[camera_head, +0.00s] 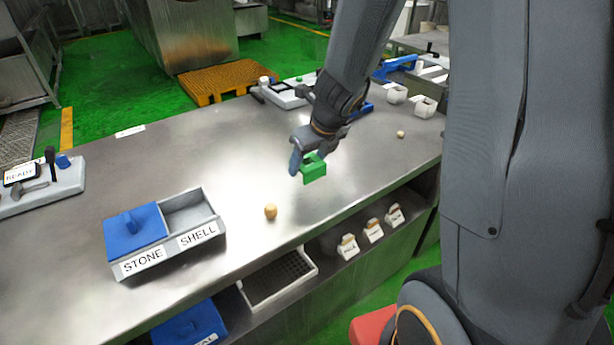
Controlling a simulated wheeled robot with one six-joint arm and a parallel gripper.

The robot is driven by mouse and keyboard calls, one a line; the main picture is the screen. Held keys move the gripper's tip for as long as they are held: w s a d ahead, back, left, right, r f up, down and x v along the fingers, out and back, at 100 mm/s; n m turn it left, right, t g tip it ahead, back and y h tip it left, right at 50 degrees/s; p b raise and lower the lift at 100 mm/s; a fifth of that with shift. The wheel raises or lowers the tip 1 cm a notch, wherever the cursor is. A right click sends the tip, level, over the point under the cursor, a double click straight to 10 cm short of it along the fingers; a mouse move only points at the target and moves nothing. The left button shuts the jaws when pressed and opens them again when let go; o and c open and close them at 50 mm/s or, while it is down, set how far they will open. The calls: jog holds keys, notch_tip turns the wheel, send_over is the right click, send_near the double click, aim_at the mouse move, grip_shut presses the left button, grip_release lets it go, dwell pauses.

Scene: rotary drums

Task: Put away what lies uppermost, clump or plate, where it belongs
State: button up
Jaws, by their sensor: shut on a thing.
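My gripper (308,163) is above the middle of the steel table, shut on a green piece (315,171) with a squared, notched outline. From here I cannot tell whether it is a clump or a plate. A grey two-part box (205,243) stands at the left on the table. Its STONE half is covered by a blue lid (137,226) with a knob. Its SHELL half (190,217) is open. A small tan lump (271,211) lies on the table between the box and my gripper.
Another small pale lump (400,134) lies at the right, near small white containers (424,107). A dark-meshed tray (278,279) and a blue-lidded box (190,325) sit below the front edge. A panel reading READY (40,188) stands at the left. The table's middle is mostly clear.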

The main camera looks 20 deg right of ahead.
jog(key=shift+f+b, duration=1.4)
jog(key=shift+f, duration=0.35)
jog(key=shift+f, duration=0.1)
jog(key=o, duration=1.1)
jog(key=p+v, duration=0.7)
jog(key=v, duration=0.5)
jog(key=s+n+g, duration=0.1)
jog(key=s+n, duration=0.3)
jog(key=n, duration=0.6)
jog(key=s+a+n+g+h, duration=0.1)
jog(key=s+n, duration=0.3)
jog(key=n, duration=0.7)
jog(key=s+n+g, duration=0.1)
jog(key=s+n, duration=0.3)
jog(key=n, duration=0.7)
jog(key=shift+s+a, duration=0.25)
jog(key=shift+s, duration=0.1)
jog(key=shift+f, duration=0.15)
